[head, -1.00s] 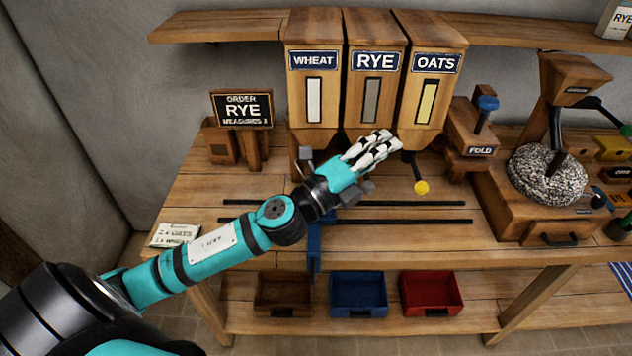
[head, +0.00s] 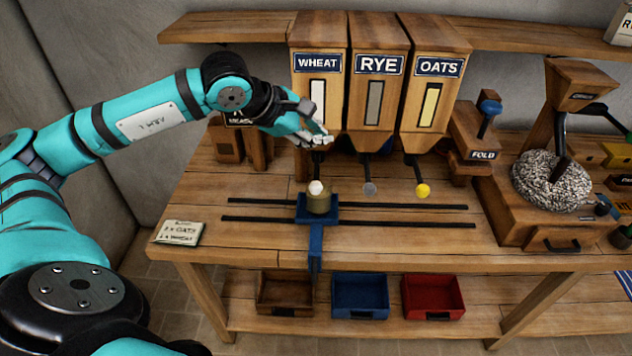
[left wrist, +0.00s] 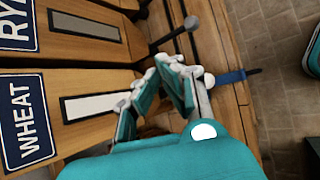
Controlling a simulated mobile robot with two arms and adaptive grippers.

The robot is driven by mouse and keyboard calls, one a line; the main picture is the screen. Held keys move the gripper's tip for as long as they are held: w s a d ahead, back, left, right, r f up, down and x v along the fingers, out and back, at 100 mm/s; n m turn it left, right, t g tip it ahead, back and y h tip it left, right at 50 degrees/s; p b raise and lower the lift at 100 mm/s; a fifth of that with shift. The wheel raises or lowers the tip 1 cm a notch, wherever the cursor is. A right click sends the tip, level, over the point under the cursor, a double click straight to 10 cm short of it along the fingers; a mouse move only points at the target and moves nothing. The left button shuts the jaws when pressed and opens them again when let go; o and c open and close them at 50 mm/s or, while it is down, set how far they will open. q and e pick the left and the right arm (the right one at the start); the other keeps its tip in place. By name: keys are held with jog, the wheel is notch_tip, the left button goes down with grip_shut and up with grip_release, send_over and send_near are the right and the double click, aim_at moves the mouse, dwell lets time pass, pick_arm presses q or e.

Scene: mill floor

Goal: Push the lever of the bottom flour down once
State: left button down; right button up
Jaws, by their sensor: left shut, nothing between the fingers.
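In the head view three wooden hoppers are labelled wheat (head: 318,40), rye (head: 378,42) and oats (head: 438,45). Below them hang levers with a white knob (head: 316,187) under wheat, a grey knob (head: 369,188) under rye and a yellow knob (head: 422,190) under oats. A paper card (head: 180,232) at the table's left reads oats above wheat. My left gripper (head: 318,140) is shut and empty, in front of the wheat hopper's lower end, above the white knob. In the left wrist view its fingers (left wrist: 180,85) partly hide the wheat spout. My right gripper is not in view.
A fold box (head: 475,135) and a mill (head: 545,210) stand to the right. Brown, blue and red bins (head: 433,312) are on the lower shelf. My left arm partly covers the order sign.

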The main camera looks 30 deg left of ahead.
pick_arm(q)
jog(key=b, duration=0.5)
send_over(317, 185)
notch_tip(317, 185, down, 8)
jog(key=shift+f, duration=0.4)
jog(key=shift+b, duration=0.3)
jog(key=shift+f, duration=0.1)
dwell(0.9)
jog(key=shift+f+b, duration=0.35)
jog(key=shift+b, duration=0.45)
